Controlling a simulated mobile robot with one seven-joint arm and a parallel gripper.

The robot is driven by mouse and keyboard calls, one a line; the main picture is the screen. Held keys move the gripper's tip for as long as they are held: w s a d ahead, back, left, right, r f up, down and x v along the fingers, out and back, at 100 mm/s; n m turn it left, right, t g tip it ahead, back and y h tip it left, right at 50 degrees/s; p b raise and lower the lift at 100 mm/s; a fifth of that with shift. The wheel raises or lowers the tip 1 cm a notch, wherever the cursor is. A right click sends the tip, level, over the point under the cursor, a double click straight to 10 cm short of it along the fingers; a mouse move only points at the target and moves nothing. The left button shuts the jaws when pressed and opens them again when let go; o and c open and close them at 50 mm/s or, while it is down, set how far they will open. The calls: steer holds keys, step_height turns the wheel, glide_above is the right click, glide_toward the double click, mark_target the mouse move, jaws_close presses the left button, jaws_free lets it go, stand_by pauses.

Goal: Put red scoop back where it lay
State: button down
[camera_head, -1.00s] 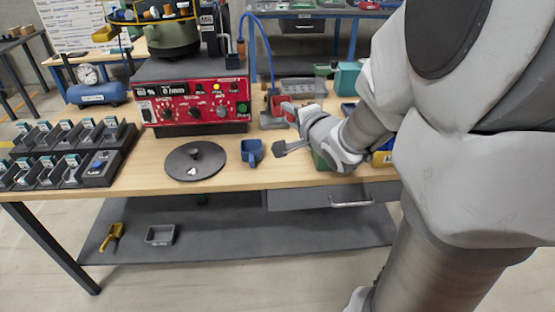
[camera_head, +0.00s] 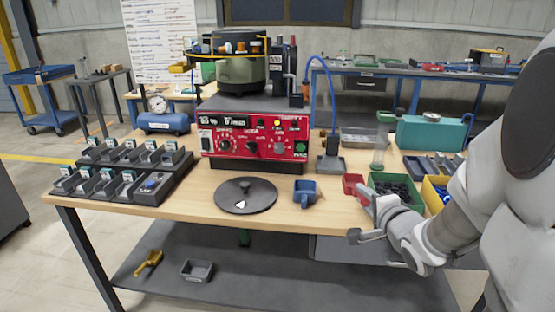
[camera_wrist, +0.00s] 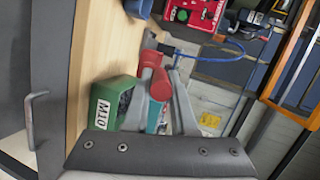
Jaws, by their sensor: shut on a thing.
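The red scoop (camera_head: 352,184) is held by my gripper (camera_head: 368,206) above the front right part of the bench, just left of a green bin (camera_head: 411,204) of dark parts. In the wrist view the red scoop (camera_wrist: 152,66) shows between the fingers of my gripper (camera_wrist: 168,78), which are shut on its handle. The fingers hide part of the handle. The green bin, labelled M10, also shows in the wrist view (camera_wrist: 103,112). The scoop looks clear of the bench, but its exact height is hard to tell.
A yellow bin (camera_head: 433,197) is right of the green one. A yellow scoop (camera_head: 148,262) lies on the lower shelf.

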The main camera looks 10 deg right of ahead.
mark_target(352, 194)
steer(key=shift+w+d+f+p, duration=0.15)
steer(key=shift+w+p, duration=0.2)
steer(key=shift+p, duration=1.05)
steer(key=shift+w+a+f+p, duration=0.1)
steer(key=shift+w+p, duration=0.25)
steer(key=shift+p, duration=1)
steer(key=w+f+b, duration=0.1)
steer(key=w, duration=0.1)
steer(key=w+f+b, duration=0.1)
steer(key=w+f, duration=0.1)
steer(key=w+d+f+b, duration=0.1)
steer(key=w+b, duration=0.1)
steer(key=shift+f, duration=0.35)
steer(key=shift+w+f, duration=0.15)
steer(key=shift+w, duration=0.35)
steer(key=shift+f+b, duration=1.7)
steer(key=shift+f, duration=0.2)
steer(key=shift+f, duration=0.25)
steer(key=c, duration=0.7)
jaws_free()
steer(key=shift+c, duration=0.2)
steer(key=shift+r, duration=0.15)
